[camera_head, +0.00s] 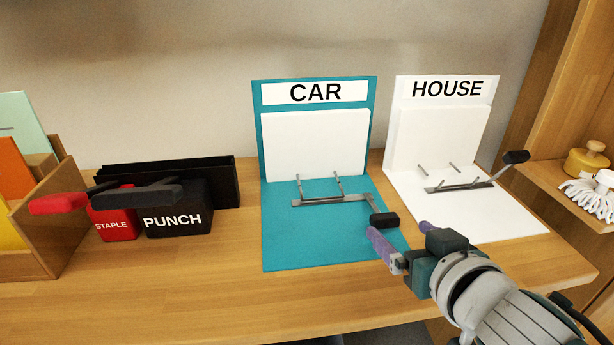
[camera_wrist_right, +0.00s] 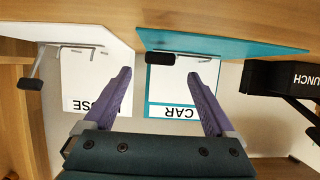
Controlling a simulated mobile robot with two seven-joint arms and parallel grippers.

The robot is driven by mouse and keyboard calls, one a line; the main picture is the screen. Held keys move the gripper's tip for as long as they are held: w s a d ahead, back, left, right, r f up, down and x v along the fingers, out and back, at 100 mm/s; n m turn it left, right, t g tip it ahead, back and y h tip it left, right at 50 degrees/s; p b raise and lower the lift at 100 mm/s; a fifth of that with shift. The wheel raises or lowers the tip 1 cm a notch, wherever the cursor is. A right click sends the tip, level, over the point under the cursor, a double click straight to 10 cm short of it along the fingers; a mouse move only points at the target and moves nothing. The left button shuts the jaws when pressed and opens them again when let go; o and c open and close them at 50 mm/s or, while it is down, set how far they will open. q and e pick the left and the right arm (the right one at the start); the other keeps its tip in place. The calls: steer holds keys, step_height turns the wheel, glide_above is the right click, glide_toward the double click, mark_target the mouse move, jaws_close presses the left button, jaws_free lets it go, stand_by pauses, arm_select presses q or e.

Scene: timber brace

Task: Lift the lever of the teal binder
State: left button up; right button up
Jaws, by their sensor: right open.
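The teal binder (camera_head: 290,245) marked CAR lies open on the wooden desk, its back cover upright with white paper against it. Its metal ring bar (camera_head: 325,201) carries two prongs. The lever runs right to a black tip (camera_head: 384,219), which sits low near the teal cover. My right gripper (camera_head: 398,229) is open and empty, close to the tip at the binder's right edge. In the right wrist view the black lever tip (camera_wrist_right: 160,58) shows in the gap between the purple fingers, beyond their ends. Contact with the fingers cannot be told. My left gripper is out of view.
A white binder (camera_head: 500,215) marked HOUSE stands open to the right, its black lever tip (camera_head: 516,157) raised. A black punch (camera_head: 175,215), a red stapler (camera_head: 113,225) and a wooden file box (camera_head: 55,215) are at left. The desk front is clear.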

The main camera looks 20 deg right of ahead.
mark_target(388, 221)
steer(key=b+x, duration=0.2)
steer(key=x, duration=0.3)
steer(key=shift+w+d, duration=0.1)
steer(key=shift+w, duration=0.3)
jaws_close()
stand_by(0.4)
